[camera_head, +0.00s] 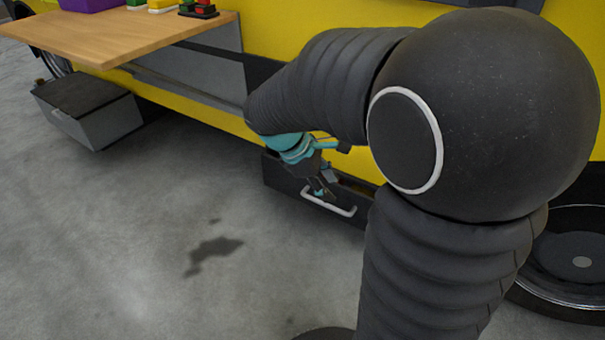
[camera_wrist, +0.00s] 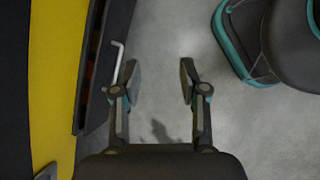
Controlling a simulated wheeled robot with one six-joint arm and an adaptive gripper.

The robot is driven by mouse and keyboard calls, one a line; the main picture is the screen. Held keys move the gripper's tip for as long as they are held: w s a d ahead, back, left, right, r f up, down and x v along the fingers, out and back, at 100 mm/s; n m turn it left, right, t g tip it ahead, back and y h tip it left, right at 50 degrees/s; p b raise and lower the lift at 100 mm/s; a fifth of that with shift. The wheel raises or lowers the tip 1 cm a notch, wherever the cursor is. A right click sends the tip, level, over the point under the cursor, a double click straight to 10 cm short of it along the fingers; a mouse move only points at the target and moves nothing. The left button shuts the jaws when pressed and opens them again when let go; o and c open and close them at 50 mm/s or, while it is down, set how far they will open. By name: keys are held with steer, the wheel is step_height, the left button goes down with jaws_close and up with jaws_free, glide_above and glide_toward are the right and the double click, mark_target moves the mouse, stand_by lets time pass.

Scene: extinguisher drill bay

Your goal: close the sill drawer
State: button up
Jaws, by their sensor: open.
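The sill drawer (camera_head: 285,179) is a dark box low on the yellow vehicle's side, with a pale bar handle (camera_head: 330,205) on its front. It stands partly pulled out, and a strip of its inside shows behind the front. In the wrist view the drawer (camera_wrist: 112,35) is at the left, with its handle (camera_wrist: 118,62) facing the jaws. My gripper (camera_head: 323,186) is at the drawer front by the handle. In the wrist view my gripper (camera_wrist: 160,82) is open, with only floor seen between its fingers. Its left finger is beside the handle; I cannot tell whether they touch.
A grey box with a dark top (camera_head: 95,118) juts from the vehicle at the left. Above it is a wooden shelf (camera_head: 130,37) with a purple box (camera_head: 92,4) and small coloured items. A wheel (camera_head: 578,262) is at the right. The grey floor (camera_head: 150,230) before the drawer is clear.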

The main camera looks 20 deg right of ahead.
steer(key=w+d+f+n+t+h+b, duration=0.1)
steer(key=w+f+n+h+b, duration=0.1)
steer(key=w+f+n+h, duration=0.7)
steer(key=w+f+n+h+b, duration=0.1)
steer(key=w+f+n+h, duration=0.1)
steer(key=w+f+n, duration=1.2)
steer(key=n+t+h+b, duration=0.1)
steer(key=n+t+h, duration=0.1)
steer(key=n+t, duration=0.25)
glide_toward(325, 205)
steer(key=shift+m+t, duration=0.25)
steer(key=shift+t, duration=0.1)
steer(key=x, duration=1)
steer(key=shift+w+d+f+p, duration=0.15)
steer(key=shift+w+f+p, duration=0.05)
steer(key=shift+f+p, duration=0.15)
jaws_close()
